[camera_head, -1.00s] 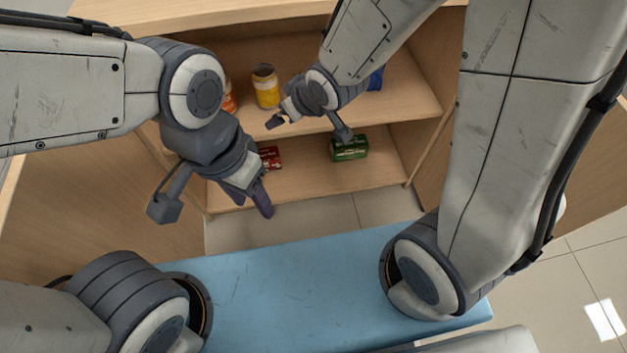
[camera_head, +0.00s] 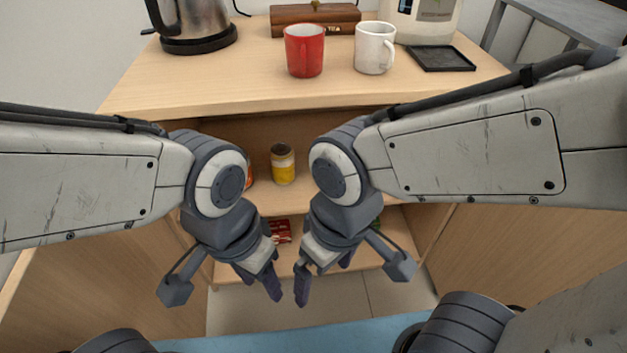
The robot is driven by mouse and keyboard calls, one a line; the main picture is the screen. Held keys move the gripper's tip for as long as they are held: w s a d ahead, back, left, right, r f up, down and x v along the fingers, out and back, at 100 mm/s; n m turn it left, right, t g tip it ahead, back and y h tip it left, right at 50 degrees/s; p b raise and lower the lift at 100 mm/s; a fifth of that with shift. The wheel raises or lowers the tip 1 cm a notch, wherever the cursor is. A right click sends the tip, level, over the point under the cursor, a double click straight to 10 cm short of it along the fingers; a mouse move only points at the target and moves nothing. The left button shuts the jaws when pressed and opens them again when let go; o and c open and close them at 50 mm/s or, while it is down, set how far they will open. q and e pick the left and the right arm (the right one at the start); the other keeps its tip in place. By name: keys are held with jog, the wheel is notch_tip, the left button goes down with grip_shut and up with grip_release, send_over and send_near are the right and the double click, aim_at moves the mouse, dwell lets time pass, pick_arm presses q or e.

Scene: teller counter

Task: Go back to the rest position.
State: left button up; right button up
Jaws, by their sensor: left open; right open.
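My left gripper (camera_head: 275,281) hangs down left of centre, in front of the open cabinet. It is open and holds nothing that I can see. My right gripper (camera_head: 322,278) hangs close beside it on the right, also open and with nothing visible between its fingers. Both arms come in from the sides at similar height, almost mirrored, with both grippers pointing down. The grippers hide part of the lower shelf.
On the cabinet's upper shelf stands a yellow can (camera_head: 283,165). A red packet (camera_head: 281,231) lies on the lower shelf. The countertop (camera_head: 200,86) holds a kettle (camera_head: 193,22), a red mug (camera_head: 305,52), a white mug (camera_head: 375,48) and a black tray (camera_head: 441,58).

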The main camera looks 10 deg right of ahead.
notch_tip(320, 180, up, 37)
jog(key=p, duration=3.6)
